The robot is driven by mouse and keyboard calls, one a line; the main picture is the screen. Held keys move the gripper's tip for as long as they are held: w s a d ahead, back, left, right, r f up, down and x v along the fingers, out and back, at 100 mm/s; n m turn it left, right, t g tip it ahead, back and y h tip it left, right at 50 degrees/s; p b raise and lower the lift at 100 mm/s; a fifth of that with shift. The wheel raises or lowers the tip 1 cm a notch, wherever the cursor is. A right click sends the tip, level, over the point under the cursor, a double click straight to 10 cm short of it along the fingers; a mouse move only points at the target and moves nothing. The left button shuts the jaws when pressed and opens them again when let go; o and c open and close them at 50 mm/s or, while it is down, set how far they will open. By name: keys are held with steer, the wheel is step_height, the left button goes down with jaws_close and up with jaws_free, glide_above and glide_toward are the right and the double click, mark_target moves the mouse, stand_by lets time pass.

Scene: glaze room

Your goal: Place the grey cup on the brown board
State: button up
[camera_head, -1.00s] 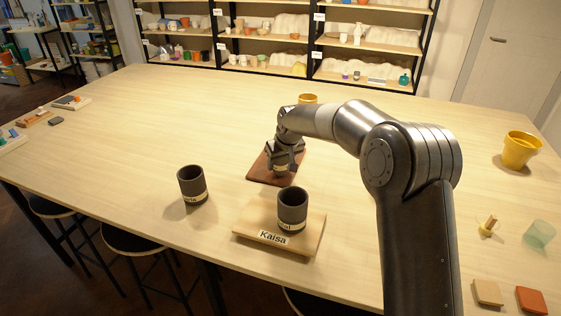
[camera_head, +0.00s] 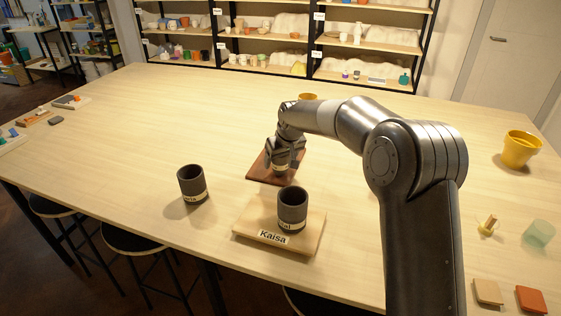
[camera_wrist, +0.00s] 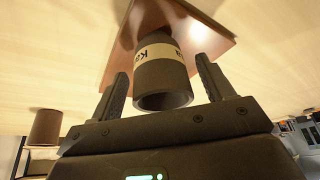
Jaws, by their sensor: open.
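A dark grey cup with a cream label band stands between the open fingers of my gripper (camera_head: 284,150); only a small part of this cup (camera_head: 281,168) shows in the head view. In the wrist view the cup (camera_wrist: 160,82) has a label starting "K", and a finger is on each side of it. The cup's far end is against the brown board (camera_head: 258,168), whose surface also shows in the wrist view (camera_wrist: 212,42). Whether a finger touches the cup is unclear.
A second grey cup (camera_head: 292,210) stands on a light board labelled Kaisa (camera_head: 247,226), close in front. A third grey cup (camera_head: 192,185) stands on the table to the left. A yellow pot (camera_head: 308,97) is behind my arm. The table's left middle is clear.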

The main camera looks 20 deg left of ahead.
steer(key=v, duration=1.1)
steer(key=s+d+r+m+t+h, duration=0.15)
steer(key=s+d+r, duration=0.25)
steer(key=s+d, duration=0.5)
steer(key=s+d+r+m+h, duration=0.1)
steer(key=s+d+r+m, duration=0.3)
steer(key=d, duration=0.9)
steer(key=s+d+f+m, duration=0.1)
steer(key=s+d+f, duration=0.1)
steer(key=s+d, duration=0.5)
steer(key=s+d+f+m, duration=0.2)
steer(key=s+d, duration=0.6)
steer(key=s, duration=0.6)
steer(key=shift+s+f+t+h, duration=0.35)
steer(key=shift+f+t, duration=0.1)
steer(key=shift+f, duration=0.4)
steer(key=shift+m, duration=0.25)
